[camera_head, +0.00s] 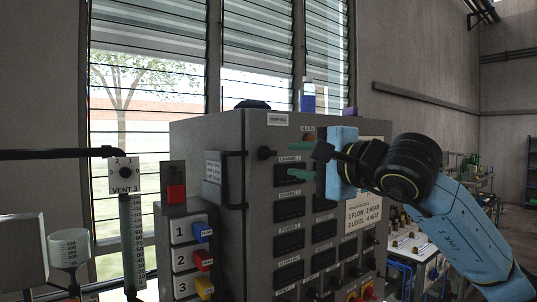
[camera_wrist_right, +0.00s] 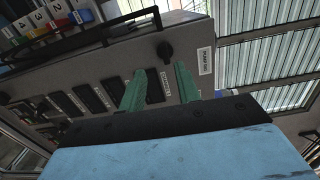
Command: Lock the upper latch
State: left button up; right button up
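The upper latch appears to be the black knob (camera_head: 265,153) near the top left of the grey cabinet's front (camera_head: 257,220). It also shows in the right wrist view (camera_wrist_right: 166,51), beyond and roughly between the fingertips. Which way it is turned is too small to tell. My right gripper (camera_head: 305,162) has green fingers, spread apart with nothing between them. It is in front of the panel, right of the knob and apart from it. In the wrist view the fingers (camera_wrist_right: 160,78) point toward the knob. My left gripper is not in view.
A black bar handle (camera_head: 234,180) stands out at the cabinet's left edge, close to the knob. Several dark displays (camera_head: 289,208) fill the panel. A numbered box (camera_head: 188,254) stands at left. A blue-and-white bottle (camera_head: 308,98) stands on or behind the cabinet top.

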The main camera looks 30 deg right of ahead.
aim_at(271, 154)
jog(key=shift+h, duration=0.3)
jog(key=w+p, duration=0.2)
jog(key=w, duration=0.1)
jog(key=w+p, duration=0.2)
jog(key=w, duration=0.1)
jog(key=w+r+p, duration=0.1)
jog(key=w+p, duration=0.1)
jog(key=w, duration=0.1)
jog(key=shift+f, duration=0.2)
jog(key=shift+w+b, duration=0.2)
jog(key=shift+b, duration=0.15)
jog(key=shift+w, duration=0.2)
grip_shut()
dwell(0.6)
